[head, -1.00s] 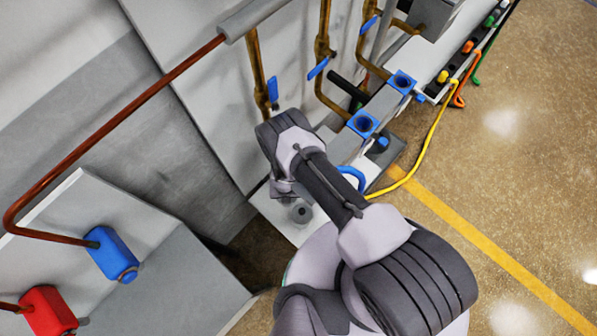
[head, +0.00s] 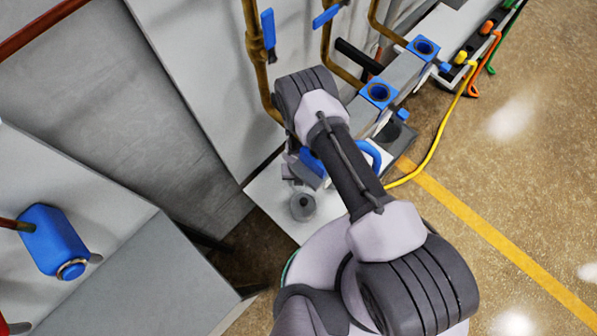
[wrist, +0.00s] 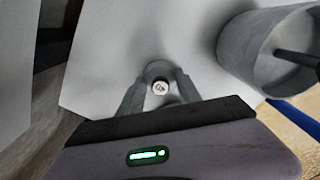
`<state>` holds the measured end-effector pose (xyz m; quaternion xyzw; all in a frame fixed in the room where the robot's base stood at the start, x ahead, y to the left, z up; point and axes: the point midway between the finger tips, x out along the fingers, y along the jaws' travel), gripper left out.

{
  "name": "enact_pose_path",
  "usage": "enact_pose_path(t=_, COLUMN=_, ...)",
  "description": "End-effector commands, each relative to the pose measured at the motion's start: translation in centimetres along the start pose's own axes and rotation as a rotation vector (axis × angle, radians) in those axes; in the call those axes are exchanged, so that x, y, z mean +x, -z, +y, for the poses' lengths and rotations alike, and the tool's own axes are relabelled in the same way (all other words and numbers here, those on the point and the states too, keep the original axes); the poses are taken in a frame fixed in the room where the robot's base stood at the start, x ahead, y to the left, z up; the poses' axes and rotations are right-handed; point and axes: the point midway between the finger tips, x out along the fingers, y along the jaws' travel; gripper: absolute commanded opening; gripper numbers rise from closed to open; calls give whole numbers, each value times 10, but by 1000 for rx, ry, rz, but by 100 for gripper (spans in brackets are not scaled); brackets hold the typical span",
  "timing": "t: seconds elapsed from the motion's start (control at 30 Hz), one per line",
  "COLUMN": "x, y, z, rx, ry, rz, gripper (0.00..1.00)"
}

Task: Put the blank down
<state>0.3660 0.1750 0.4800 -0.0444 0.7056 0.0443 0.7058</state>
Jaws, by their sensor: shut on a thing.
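The blank (wrist: 159,85) is a small pale grey cylinder with dark marks on its end, seen in the wrist view. My gripper (wrist: 158,93) is shut on it, with one grey finger on each side. Behind it is a white plate (wrist: 105,60); I cannot tell whether the blank touches it. In the head view the white plate (head: 270,195) lies at the foot of the wall panel, below my wrist. My arm hides the blank and most of the gripper there.
A larger grey cylinder with a dark rod (wrist: 265,55) stands close right of the gripper. Blue-topped fittings (head: 379,93), a yellow hose (head: 436,145) and a brass pipe (head: 256,60) are near the arm. A blue box (head: 52,241) is at left. Floor is clear at right.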

Motion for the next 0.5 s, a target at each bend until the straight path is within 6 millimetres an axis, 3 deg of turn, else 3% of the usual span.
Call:
enact_pose_path(t=0.13, x=4, y=0, z=0, rx=0, ry=0, rz=0, gripper=0)
enact_pose_path(t=0.17, x=4, y=0, z=0, rx=0, ry=0, rz=0, gripper=43)
enact_pose_path(t=0.27, x=3, y=0, z=0, rx=0, ry=0, rz=0, gripper=63)
enact_pose_path(t=0.5, x=3, y=0, z=0, rx=0, ry=0, rz=0, gripper=63)
